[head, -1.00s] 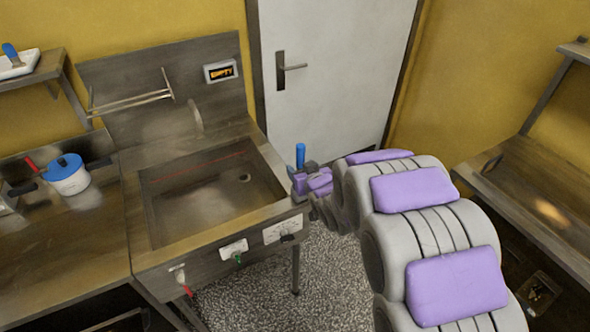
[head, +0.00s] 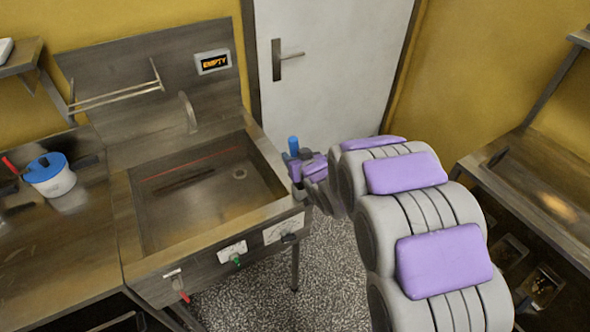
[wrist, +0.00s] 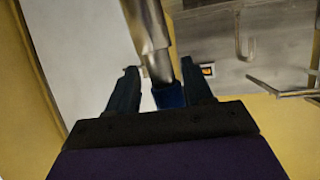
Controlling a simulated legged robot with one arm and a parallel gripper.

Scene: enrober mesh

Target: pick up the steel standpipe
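The steel standpipe shows in the wrist view as a grey metal tube (wrist: 150,25) with a blue upper part, running between my fingers and out of the top edge. Its lower end is out of view there. In the head view its bright blue top (head: 293,146) stands up above my gripper (head: 299,168), against the door, just beyond the sink's right rim. The right finger covers an edge of the blue part.
The steel sink (head: 200,192) is empty, with an open drain hole (head: 240,174). Its panel carries a display (head: 214,63) reading EMPTY, a hook (head: 188,112) and a rail (head: 118,97). A shelf unit (head: 530,175) is right.

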